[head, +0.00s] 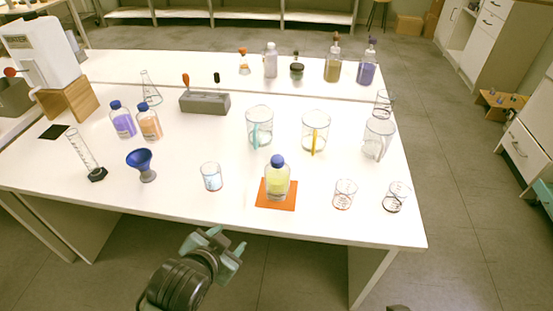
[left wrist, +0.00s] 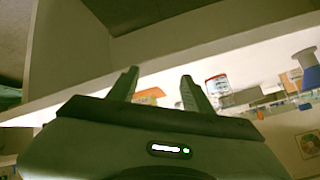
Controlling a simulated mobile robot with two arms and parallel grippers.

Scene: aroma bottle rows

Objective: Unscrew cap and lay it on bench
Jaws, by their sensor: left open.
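A bottle with yellow-green liquid (head: 276,183) stands upright on an orange mat (head: 262,203) near the front edge of the bench (head: 225,207). Its blue cap (head: 277,160) is on its neck. My left gripper (head: 222,242) is open and empty, in front of the bench edge and to the left of the bottle. The left wrist view shows its two fingers (left wrist: 155,90) apart with nothing between them, below the bench edge. My right gripper is not in view.
A small beaker (head: 211,177) and a blue funnel (head: 141,163) stand left of the mat. Two small beakers, one of them here (head: 344,193), stand to its right. Large beakers (head: 259,127) stand behind. Bare bench lies between the mat and the left beaker.

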